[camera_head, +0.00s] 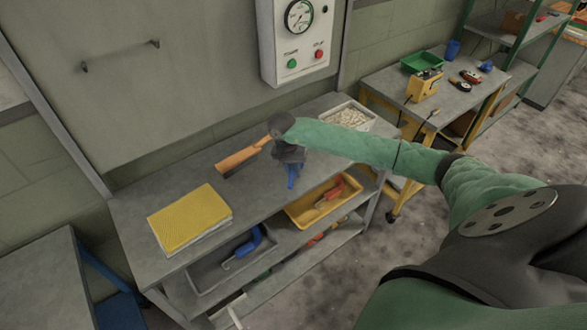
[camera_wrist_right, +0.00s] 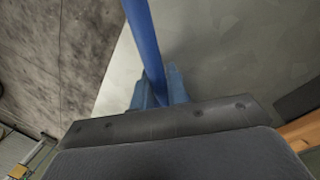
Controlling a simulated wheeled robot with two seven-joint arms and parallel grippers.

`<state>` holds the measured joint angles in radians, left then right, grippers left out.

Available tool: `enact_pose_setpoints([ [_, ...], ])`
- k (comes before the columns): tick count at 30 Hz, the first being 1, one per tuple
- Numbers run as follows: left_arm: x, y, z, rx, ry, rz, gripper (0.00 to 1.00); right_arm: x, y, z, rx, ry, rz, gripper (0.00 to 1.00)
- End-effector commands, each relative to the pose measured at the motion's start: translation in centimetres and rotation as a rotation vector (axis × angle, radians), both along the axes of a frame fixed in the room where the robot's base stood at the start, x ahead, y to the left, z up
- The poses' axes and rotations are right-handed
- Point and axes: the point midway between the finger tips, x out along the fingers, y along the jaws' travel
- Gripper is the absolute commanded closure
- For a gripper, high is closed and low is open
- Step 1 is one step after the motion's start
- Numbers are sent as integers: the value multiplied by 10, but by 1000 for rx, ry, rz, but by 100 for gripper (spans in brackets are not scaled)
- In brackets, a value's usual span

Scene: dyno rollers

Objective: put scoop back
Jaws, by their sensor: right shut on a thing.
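My right gripper (camera_head: 291,168) is over the workbench top, pointing down, near the middle of the bench. It is shut on a slim blue bar, likely the scoop's handle, which shows in the right wrist view (camera_wrist_right: 146,40) running up from between the blue fingertips (camera_wrist_right: 160,90). In the head view only a small blue piece shows below the wrist, and I cannot tell fingers from the held thing there. The scoop's bowl is not clearly visible. A white tray of pale pieces (camera_head: 349,107) stands at the bench's far right end, behind my forearm. My left gripper is not in view.
An orange-brown tool (camera_head: 240,158) lies left of the gripper on the workbench (camera_head: 200,172). A yellow pad (camera_head: 189,216) lies at front left. Below are a yellow bin (camera_head: 305,215) and a grey bin (camera_head: 211,277) with tools. A gauge panel (camera_head: 299,40) hangs behind.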

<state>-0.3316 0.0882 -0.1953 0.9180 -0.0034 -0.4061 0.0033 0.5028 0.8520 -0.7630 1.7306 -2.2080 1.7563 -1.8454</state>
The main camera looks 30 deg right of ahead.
Motion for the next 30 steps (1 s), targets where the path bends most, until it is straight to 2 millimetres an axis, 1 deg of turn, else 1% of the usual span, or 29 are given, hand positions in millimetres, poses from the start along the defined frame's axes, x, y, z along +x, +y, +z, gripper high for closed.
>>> enact_pose_setpoints([
  [8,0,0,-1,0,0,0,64,0,0,-1,0,0,1,100],
  [14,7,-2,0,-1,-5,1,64,0,0,-3,0,0,1,100],
  [15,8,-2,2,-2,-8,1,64,0,0,-2,0,0,1,79],
  [17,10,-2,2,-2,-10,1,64,0,0,-2,0,0,1,67],
  [18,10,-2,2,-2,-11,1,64,0,0,-2,0,0,1,63],
  [30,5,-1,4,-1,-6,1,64,0,0,1,1,1,1,63],
])
